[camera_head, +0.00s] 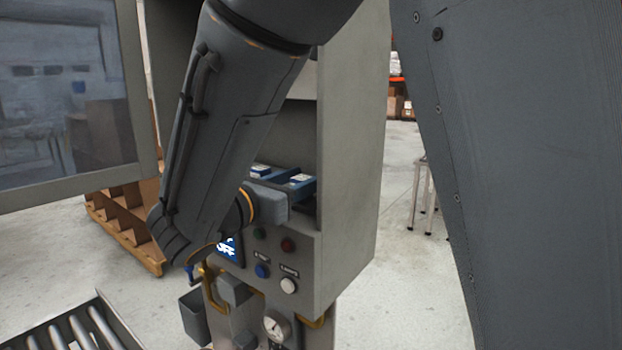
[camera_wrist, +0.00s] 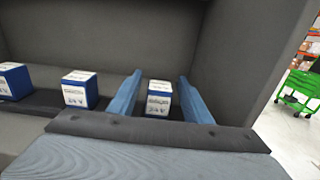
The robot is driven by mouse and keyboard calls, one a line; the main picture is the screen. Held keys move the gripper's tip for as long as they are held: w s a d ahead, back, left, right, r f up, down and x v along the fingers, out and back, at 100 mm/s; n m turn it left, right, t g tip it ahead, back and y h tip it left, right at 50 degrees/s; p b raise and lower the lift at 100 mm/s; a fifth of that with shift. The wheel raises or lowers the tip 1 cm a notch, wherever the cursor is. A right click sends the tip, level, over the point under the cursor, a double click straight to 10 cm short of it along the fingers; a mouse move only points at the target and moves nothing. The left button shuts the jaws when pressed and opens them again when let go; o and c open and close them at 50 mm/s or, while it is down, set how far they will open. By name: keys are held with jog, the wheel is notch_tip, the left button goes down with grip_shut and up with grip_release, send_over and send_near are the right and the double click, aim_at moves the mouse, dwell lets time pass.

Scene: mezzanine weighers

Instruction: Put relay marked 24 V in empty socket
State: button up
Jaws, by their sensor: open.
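In the wrist view, my gripper (camera_wrist: 161,92) is open, with its two blue fingers on either side of a blue relay with a white top and label (camera_wrist: 158,98). Its jaws are not closed on the relay. A second such relay (camera_wrist: 79,90) stands to the left, outside the fingers, and a third (camera_wrist: 13,82) is at the left edge. In the head view, relay tops (camera_head: 301,179) show inside the cabinet recess beyond my arm. I cannot make out an empty socket; my gripper hides part of the row.
The relays stand in a recess of a grey cabinet (camera_head: 352,160), with walls close at the right and back. Buttons (camera_head: 288,286) and a gauge (camera_head: 277,326) sit below. A large screen (camera_head: 65,95) is at left, a roller conveyor (camera_head: 75,330) at lower left.

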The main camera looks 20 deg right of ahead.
jog(key=b+v, duration=0.1)
jog(key=v, duration=0.7)
jog(key=shift+a, duration=0.1)
jog(key=shift+s+a, duration=0.2)
jog(key=shift+s, duration=0.05)
